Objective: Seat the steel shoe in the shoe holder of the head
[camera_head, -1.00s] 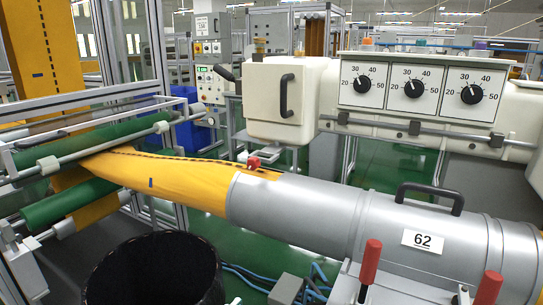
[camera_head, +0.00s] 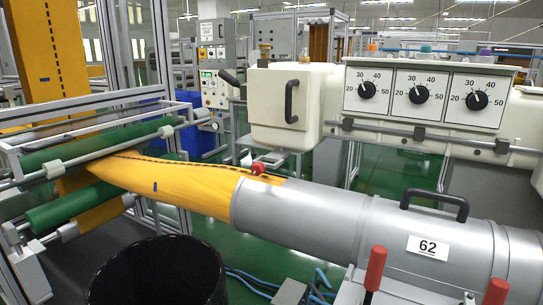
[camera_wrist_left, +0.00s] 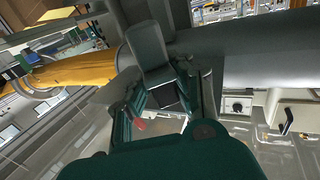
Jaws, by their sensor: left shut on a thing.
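In the left wrist view my left gripper (camera_wrist_left: 165,92) is shut on a grey block-like piece (camera_wrist_left: 148,48), which looks like the steel shoe. The piece stands up from between the two dark green fingers. Its lower part is partly hidden by them. The head (camera_head: 290,103) is the cream machine body with a black handle, above the tube in the head view. Its shoe holder cannot be made out. The wrist view also shows a cream body with a dial and a handle (camera_wrist_left: 286,124) at the right. Neither gripper shows in the head view.
A grey cylinder marked 62 (camera_head: 380,229) carries the yellow felt tube (camera_head: 180,182), with a small red part (camera_head: 257,168) on top. Green rollers (camera_head: 90,150) stand left. A black bin (camera_head: 160,272) is below. Red-handled levers (camera_head: 375,268) rise in front.

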